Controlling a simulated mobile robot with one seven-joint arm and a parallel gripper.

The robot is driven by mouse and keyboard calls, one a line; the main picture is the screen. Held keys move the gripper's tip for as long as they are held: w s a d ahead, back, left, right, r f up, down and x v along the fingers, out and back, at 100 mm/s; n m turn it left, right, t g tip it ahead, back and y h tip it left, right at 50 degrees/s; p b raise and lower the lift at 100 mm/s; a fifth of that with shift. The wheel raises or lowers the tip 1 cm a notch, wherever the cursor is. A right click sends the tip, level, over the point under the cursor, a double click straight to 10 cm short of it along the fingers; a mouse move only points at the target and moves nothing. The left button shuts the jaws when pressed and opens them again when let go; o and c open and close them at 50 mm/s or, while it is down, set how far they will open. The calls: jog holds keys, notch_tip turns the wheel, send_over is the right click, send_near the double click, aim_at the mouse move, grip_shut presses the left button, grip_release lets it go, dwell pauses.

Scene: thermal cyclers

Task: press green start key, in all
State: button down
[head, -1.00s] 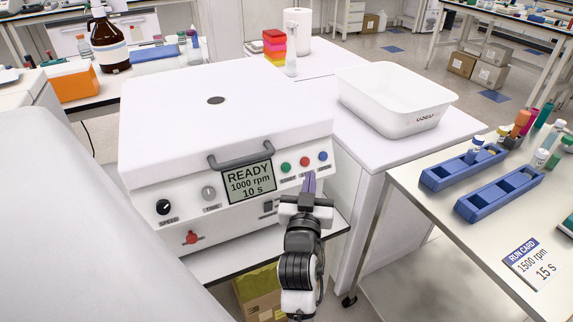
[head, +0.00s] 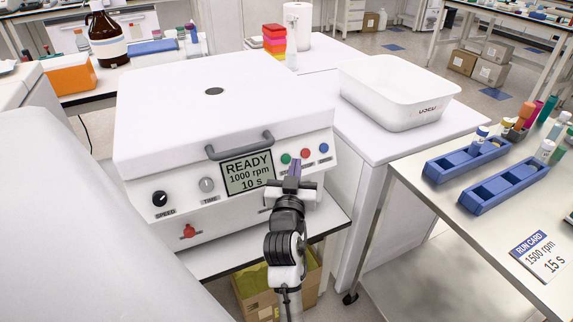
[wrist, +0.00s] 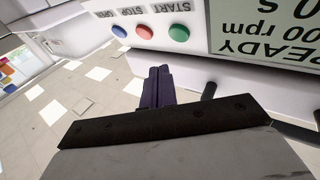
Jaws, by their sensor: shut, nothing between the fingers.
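The white machine (head: 215,105) stands with its lid closed, and its display (head: 247,173) reads READY, 1000 rpm, 10 s. The green start key (head: 286,158) is on the sloped front panel, right of the display, with a red key (head: 305,154) and a blue key (head: 324,148) to its right. In the wrist view the green key (wrist: 179,33) shows upside down beside its START label. My gripper (head: 295,168) is shut and empty, its dark fingertips just in front of and below the keys. In the wrist view the fingers (wrist: 158,80) appear apart from the green key.
The speed knob (head: 160,199), time knob (head: 206,185) and a red knob (head: 188,231) are on the machine's left front. A white tub (head: 395,92) is behind right. On the right table are blue racks (head: 500,188) and a run card (head: 541,256) reading 1500 rpm, 15 s.

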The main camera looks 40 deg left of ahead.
jog(key=shift+w+a+f+b, duration=0.25)
jog(key=shift+a+f+b, duration=0.1)
jog(key=shift+a, duration=0.25)
jog(key=shift+w+a+f+b, duration=0.25)
jog(key=shift+a+b, duration=0.05)
jog(key=shift+a, duration=0.25)
jog(key=shift+a, duration=0.1)
dwell(1.2)
jog(key=shift+w+a+f+b, duration=0.15)
jog(key=shift+a+b, duration=0.1)
jog(key=shift+b, duration=0.1)
jog(key=shift+w+a+f+b, duration=0.15)
jog(key=shift+a+b, duration=0.2)
dwell(0.5)
jog(key=shift+d, duration=0.15)
jog(key=shift+s+d+r+p, duration=0.3)
jog(key=shift+d+p, duration=0.1)
jog(key=shift+d, duration=0.1)
dwell(0.4)
jog(key=shift+s+d+r+p, duration=0.3)
jog(key=shift+d+r+p, duration=0.1)
jog(key=shift+d, duration=0.3)
jog(key=shift+s+d+r+p, duration=0.3)
jog(key=shift+d+p, duration=0.1)
jog(key=shift+d, duration=0.3)
jog(key=shift+s+d+r+p, duration=0.25)
jog(key=shift+d+r+p, duration=0.15)
jog(key=shift+d, duration=0.3)
